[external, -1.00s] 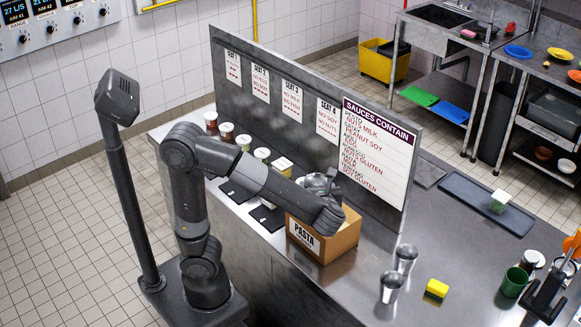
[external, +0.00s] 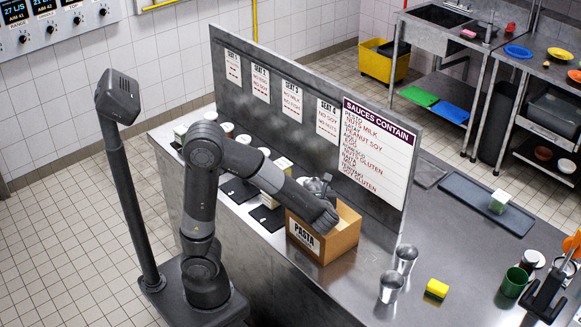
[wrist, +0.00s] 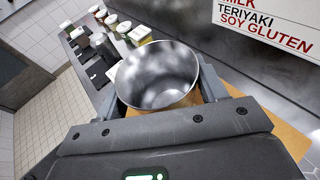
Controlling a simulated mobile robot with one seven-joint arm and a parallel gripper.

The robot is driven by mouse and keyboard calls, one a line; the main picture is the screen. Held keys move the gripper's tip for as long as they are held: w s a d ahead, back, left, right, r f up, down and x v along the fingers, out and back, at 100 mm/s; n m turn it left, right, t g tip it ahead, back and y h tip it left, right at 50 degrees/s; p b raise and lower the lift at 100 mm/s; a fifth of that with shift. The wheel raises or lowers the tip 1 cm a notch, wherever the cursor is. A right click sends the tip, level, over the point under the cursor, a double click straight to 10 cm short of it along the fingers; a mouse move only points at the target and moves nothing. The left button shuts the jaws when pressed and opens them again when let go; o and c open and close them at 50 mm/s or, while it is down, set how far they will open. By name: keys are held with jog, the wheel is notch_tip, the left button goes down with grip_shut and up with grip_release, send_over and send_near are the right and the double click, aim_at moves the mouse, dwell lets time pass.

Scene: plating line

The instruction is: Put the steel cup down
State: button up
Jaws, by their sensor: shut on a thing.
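A steel cup (wrist: 156,72) is held between the two fingers of my gripper (wrist: 160,98) in the wrist view, with its open mouth facing the camera. In the external view my gripper (external: 318,186) is over the back part of the cardboard pasta box (external: 342,240), near the board. My forearm covers part of the gripper there, and I cannot clearly make out the held cup. Two other steel cups stand on the counter right of the box, one behind (external: 405,259) and one in front (external: 390,288).
A row of jars (external: 226,131) and dark mats (external: 238,190) lie left of the box. The upright board (external: 300,95) stands close behind. Bare counter (external: 350,280) lies before the cups.

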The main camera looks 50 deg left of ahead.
jog(key=o, duration=1)
jog(key=shift+f, duration=0.1)
jog(key=shift+d+r, duration=0.1)
jog(key=shift+r, duration=0.1)
jog(key=v, duration=1.2)
